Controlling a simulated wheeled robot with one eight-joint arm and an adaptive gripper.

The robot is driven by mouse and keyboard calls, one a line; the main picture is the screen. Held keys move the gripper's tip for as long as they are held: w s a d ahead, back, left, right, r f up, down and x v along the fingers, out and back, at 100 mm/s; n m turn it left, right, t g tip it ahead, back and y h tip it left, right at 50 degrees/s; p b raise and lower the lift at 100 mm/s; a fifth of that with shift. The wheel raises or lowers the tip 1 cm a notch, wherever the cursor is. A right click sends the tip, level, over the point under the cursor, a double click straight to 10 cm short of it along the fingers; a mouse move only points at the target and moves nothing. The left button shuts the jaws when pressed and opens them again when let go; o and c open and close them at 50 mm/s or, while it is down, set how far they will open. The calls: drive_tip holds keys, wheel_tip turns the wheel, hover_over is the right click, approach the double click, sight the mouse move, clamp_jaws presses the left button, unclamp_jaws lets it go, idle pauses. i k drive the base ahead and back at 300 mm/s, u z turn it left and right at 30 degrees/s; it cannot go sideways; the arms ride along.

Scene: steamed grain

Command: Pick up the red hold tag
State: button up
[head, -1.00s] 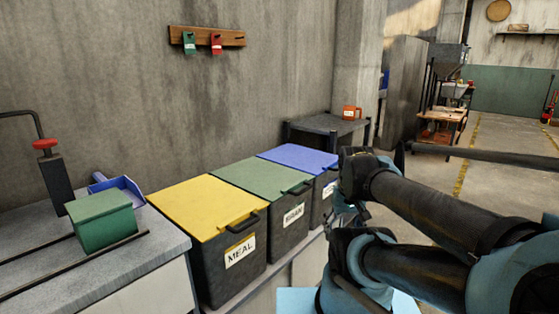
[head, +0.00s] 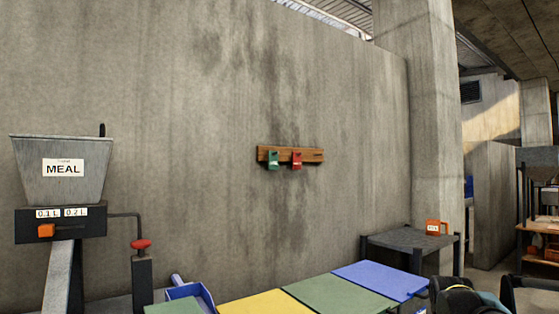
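The red hold tag (head: 297,161) hangs from a wooden peg rail (head: 313,155) on the concrete wall, near the middle of the head view. A green tag (head: 273,161) hangs beside it on its left. Part of my arm shows at the bottom right corner, well below and to the right of the rail. My gripper's fingers cannot be made out in this view.
Bins with yellow (head: 265,304), green (head: 338,295) and blue (head: 381,280) lids stand below the rail. A hopper marked MEAL (head: 62,168) stands at the left. A dark side table (head: 400,238) carries an orange mug-like item (head: 436,227). The wall around the rail is clear.

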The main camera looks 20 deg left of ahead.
sight(297, 162)
drive_tip(key=k, duration=1.3)
drive_tip(key=z, duration=0.3)
drive_tip(key=i, duration=1.7)
drive_tip(key=u, duration=0.3)
